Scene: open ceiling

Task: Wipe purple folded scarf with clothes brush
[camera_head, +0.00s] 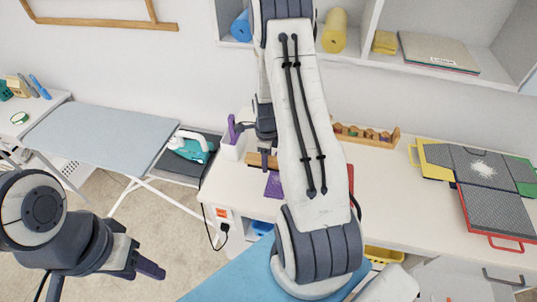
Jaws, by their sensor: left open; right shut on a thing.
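The purple folded scarf (273,186) lies on the white table, partly hidden behind my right arm. My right arm rises through the middle of the view and bends down behind itself. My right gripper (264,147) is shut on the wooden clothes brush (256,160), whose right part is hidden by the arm. The brush shows just beyond the scarf; I cannot tell whether they touch. My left gripper (150,271) is open and empty at the lower left, over the floor and away from the table.
The white table (400,205) carries a wooden rack (365,134) and grey-topped boards (492,212) at right. A white holder (231,148) and a purple item (232,128) stand near the brush. An ironing board (90,140) with a teal iron (192,150) is at left.

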